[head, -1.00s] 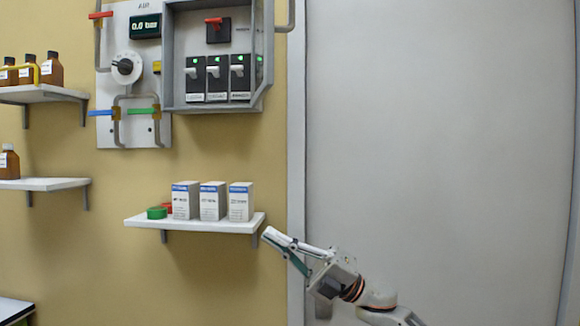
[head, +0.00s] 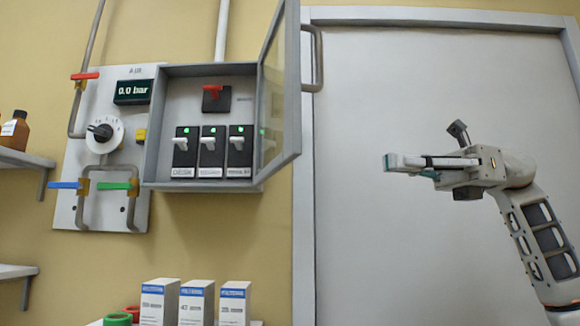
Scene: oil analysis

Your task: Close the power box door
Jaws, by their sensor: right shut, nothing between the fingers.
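The power box (head: 161,130) is a grey wall cabinet with three black breakers, each with a green light, and a red switch (head: 213,91) above them. Its door (head: 279,90) is a glazed grey frame, hinged on the right side and standing open, swung out toward me. A grey handle (head: 315,60) sticks out from the door's right face. My right gripper (head: 388,163) is shut and empty, pointing left, to the right of the door and lower than its handle, apart from it. My left gripper is not in view.
An air panel (head: 65,205) with a gauge reading 0.0 bar, a knob and coloured valve levers is left of the box. Below, a shelf (head: 256,323) holds several white cartons (head: 196,303). Shelves with a brown bottle (head: 14,131) are at left. A large grey door (head: 380,255) stands behind my gripper.

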